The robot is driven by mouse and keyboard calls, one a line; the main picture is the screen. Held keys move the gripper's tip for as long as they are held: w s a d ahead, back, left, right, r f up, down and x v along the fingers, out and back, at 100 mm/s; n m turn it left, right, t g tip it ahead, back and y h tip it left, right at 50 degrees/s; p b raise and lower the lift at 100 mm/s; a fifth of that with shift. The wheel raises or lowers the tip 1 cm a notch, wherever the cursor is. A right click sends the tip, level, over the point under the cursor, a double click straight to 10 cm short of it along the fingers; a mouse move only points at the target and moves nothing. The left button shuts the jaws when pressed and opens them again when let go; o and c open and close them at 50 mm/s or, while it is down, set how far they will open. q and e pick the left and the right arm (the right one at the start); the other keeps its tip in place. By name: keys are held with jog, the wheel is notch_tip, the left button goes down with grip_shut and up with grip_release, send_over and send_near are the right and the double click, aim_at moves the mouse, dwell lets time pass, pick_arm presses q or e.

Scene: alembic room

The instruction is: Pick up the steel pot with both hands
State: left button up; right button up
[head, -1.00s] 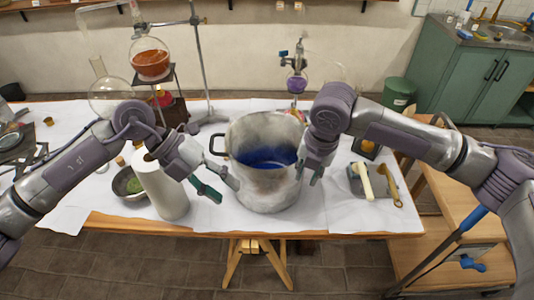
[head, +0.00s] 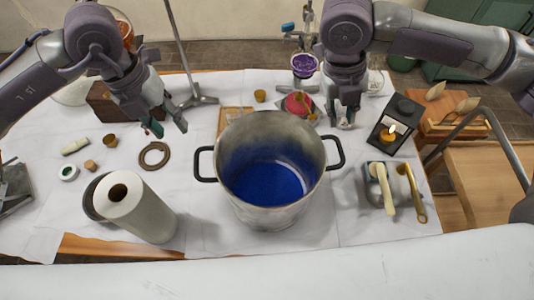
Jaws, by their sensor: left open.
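The steel pot (head: 262,212) stands upright on the white-covered table, with deep blue in its inside. Its black side handles stick out left (head: 203,164) and right (head: 337,152), both in full view. My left gripper (head: 169,129) is open and empty, beyond and left of the left handle, apart from the pot. My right gripper (head: 341,119) is empty with its fingers apart, just beyond the right handle; I cannot tell whether it touches anything.
A white paper roll (head: 137,208) stands left of the pot. A brown ring (head: 154,155) and small corks lie behind it. A lit candle on a dark stand (head: 391,133) and a tray with a brush and spoon (head: 377,188) are at right. A metal stand (head: 187,60) rises behind.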

aim_at(196, 159)
pick_arm(q)
jog(key=d+f, duration=0.1)
jog(key=f, duration=0.7)
jog(key=s+d+f, duration=0.1)
jog(key=f, duration=0.3)
jog(key=shift+d+f, duration=0.25)
jog(key=shift+d, duration=0.1)
pick_arm(e)
jog(key=d+f, duration=0.1)
jog(key=f, duration=0.7)
jog(key=s+d+f, duration=0.1)
jog(key=f, duration=0.3)
jog(key=shift+d+f, duration=0.25)
jog(key=shift+d, duration=0.05)
pick_arm(q)
jog(key=shift+f, duration=0.3)
pick_arm(e)
jog(key=shift+d+f, duration=0.1)
jog(key=shift+f, duration=0.15)
pick_arm(q)
jog(key=c, duration=0.5)
pick_arm(e)
grip_shut()
pick_arm(q)
grip_shut()
jog(key=shift+r, duration=0.15)
pick_arm(e)
jog(key=shift+r, duration=0.1)
